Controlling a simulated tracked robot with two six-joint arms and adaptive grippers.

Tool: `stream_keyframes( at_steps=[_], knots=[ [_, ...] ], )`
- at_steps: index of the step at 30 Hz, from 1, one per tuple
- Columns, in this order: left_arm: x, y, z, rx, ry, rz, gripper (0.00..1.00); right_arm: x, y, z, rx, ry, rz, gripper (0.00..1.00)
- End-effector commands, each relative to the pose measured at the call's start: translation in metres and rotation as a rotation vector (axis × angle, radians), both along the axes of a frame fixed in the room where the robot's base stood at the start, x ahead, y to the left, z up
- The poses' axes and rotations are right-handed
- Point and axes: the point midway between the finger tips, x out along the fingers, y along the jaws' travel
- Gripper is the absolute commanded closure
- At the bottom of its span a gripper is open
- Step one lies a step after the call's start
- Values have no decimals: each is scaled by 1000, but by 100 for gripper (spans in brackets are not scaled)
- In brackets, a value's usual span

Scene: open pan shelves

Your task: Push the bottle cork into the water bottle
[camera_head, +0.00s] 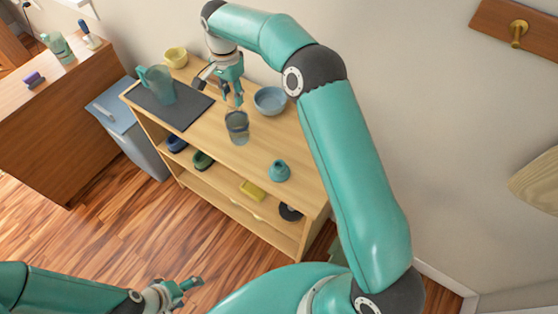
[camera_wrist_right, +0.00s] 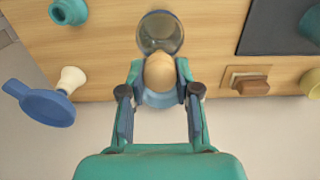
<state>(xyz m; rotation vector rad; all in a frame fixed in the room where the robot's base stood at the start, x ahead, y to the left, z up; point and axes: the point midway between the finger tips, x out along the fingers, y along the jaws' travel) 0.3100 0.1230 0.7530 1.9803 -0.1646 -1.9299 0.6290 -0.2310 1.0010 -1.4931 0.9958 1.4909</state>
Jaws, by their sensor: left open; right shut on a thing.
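A clear glass vessel, seemingly the water bottle (camera_head: 237,127), stands on the wooden shelf top. It also shows in the right wrist view (camera_wrist_right: 160,30), beyond the fingers. My right gripper (camera_head: 235,99) points down just behind and above it. In the wrist view the right gripper (camera_wrist_right: 160,100) is shut on a tan, rounded piece, the bottle cork (camera_wrist_right: 160,70). The cork overlaps the near rim of the vessel in that view; I cannot tell whether they touch. My left gripper (camera_head: 180,291) is open and empty, low over the floor, away from the shelf.
A blue bowl (camera_head: 270,100) stands right of the vessel, a teal object (camera_head: 279,171) nearer the front. A dark mat (camera_head: 190,116) with a teal pitcher (camera_head: 160,85) lies left. A yellow bowl (camera_head: 176,57) is behind. The shelf top around the vessel's front is clear.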

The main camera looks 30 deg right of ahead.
Motion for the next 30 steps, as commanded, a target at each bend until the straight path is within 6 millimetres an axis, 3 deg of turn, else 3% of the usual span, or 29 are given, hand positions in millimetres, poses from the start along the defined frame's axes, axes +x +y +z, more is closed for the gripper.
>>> stream_keyframes(
  at_steps=[6, 7, 12, 30],
  knots=[
    [0, 0, 0, 0, 0, 0, 25, 0, 0, -3, -1, 4, 0, 100],
    [0, 0, 0, 0, 0, 0, 25, -1, 0, -3, -1, 4, 1, 65],
    [0, 0, 0, 0, 0, 0, 25, 0, 0, -3, 0, 3, 0, 39],
    [0, 0, 0, 0, 0, 0, 25, 0, 0, -1, 0, 1, 0, 39]
  ],
)
